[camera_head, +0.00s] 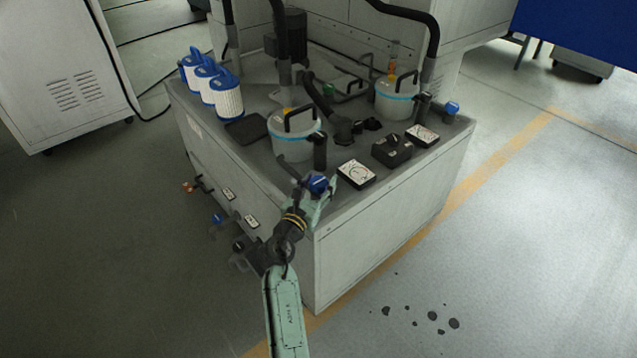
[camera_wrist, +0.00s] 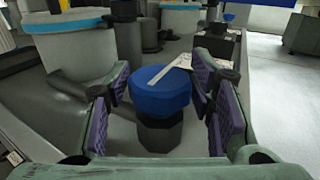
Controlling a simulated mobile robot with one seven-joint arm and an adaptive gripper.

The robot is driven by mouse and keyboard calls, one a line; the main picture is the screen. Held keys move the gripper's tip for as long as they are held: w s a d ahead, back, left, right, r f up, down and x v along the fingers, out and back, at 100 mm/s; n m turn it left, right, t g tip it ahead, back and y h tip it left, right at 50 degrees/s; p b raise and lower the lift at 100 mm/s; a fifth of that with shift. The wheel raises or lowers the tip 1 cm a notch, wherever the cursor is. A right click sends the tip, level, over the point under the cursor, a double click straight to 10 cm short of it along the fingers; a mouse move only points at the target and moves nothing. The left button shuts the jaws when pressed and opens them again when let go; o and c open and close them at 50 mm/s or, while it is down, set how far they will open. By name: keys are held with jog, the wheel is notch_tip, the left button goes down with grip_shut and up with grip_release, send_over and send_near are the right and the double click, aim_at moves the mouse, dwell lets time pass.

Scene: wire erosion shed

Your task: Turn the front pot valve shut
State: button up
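The front pot valve is a round blue knob (camera_head: 318,184) with a white pointer bar, on a dark stem at the near corner of the grey unit's top. In the wrist view the blue knob (camera_wrist: 160,98) fills the middle, its pointer slanting to the upper right. My gripper (camera_head: 308,190) is at the knob; in the wrist view its purple-padded fingers (camera_wrist: 161,76) are spread on either side of it. A gap shows on the left; contact on the right is unclear. The front pot (camera_head: 290,140) is a pale lidded tub with a blue band, behind the knob.
A dial card (camera_head: 357,173) and a black switch box (camera_head: 392,151) are right of the knob. A second pot (camera_head: 396,100) and another blue valve (camera_head: 451,108) are farther back. Several white filters (camera_head: 226,98) stand at the left. A dark upright cylinder (camera_head: 320,151) is close behind the knob.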

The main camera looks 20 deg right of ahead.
jog(key=c, duration=0.7)
jog(key=shift+c, duration=0.2)
